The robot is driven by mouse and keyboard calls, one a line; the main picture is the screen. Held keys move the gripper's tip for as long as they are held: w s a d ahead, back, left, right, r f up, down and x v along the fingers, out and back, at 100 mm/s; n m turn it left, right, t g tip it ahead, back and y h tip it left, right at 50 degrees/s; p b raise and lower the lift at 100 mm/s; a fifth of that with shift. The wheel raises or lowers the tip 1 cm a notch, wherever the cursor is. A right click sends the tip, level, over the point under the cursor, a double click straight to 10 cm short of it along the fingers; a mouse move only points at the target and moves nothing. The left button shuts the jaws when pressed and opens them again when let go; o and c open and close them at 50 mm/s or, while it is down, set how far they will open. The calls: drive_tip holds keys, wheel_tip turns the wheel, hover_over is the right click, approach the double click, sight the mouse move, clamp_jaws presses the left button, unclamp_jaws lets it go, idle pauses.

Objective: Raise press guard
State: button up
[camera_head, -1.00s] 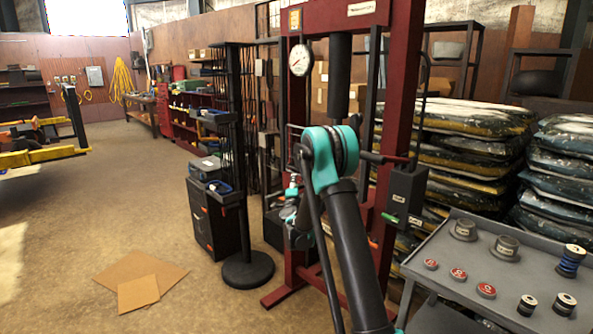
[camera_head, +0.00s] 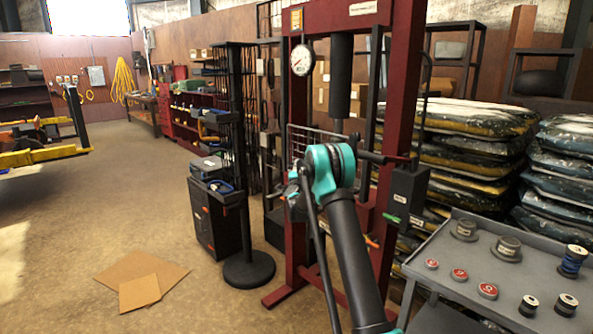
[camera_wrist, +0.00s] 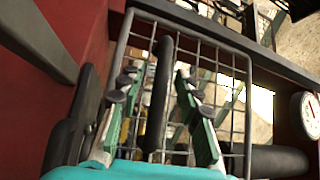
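The press guard (camera_wrist: 209,55) is a grey wire-mesh panel. It fills the middle of the wrist view, and part of its mesh (camera_head: 303,138) shows left of the press opening in the head view. My gripper (camera_wrist: 158,76) has its two green fingers apart in front of the mesh. A dark bar (camera_wrist: 160,60) runs between the fingers, with slight gaps seen on both sides; I cannot tell whether they touch it. In the head view my own arm mostly hides the gripper. The red press frame (camera_head: 403,100) stands around the guard.
A pressure gauge (camera_head: 302,60) hangs on the press, above the guard. A black control box (camera_head: 407,193) is on the right post. A grey cart (camera_head: 462,275) with several small parts stands at the right. A black rack (camera_head: 240,150) stands left. Floor farther left is mostly open.

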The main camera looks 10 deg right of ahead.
clamp_jaws()
idle(0.3)
drive_tip(key=shift+r, duration=0.1)
wheel_tip(320, 180, up, 23)
idle(0.5)
unclamp_jaws()
drive_tip(key=shift+s, duration=0.1)
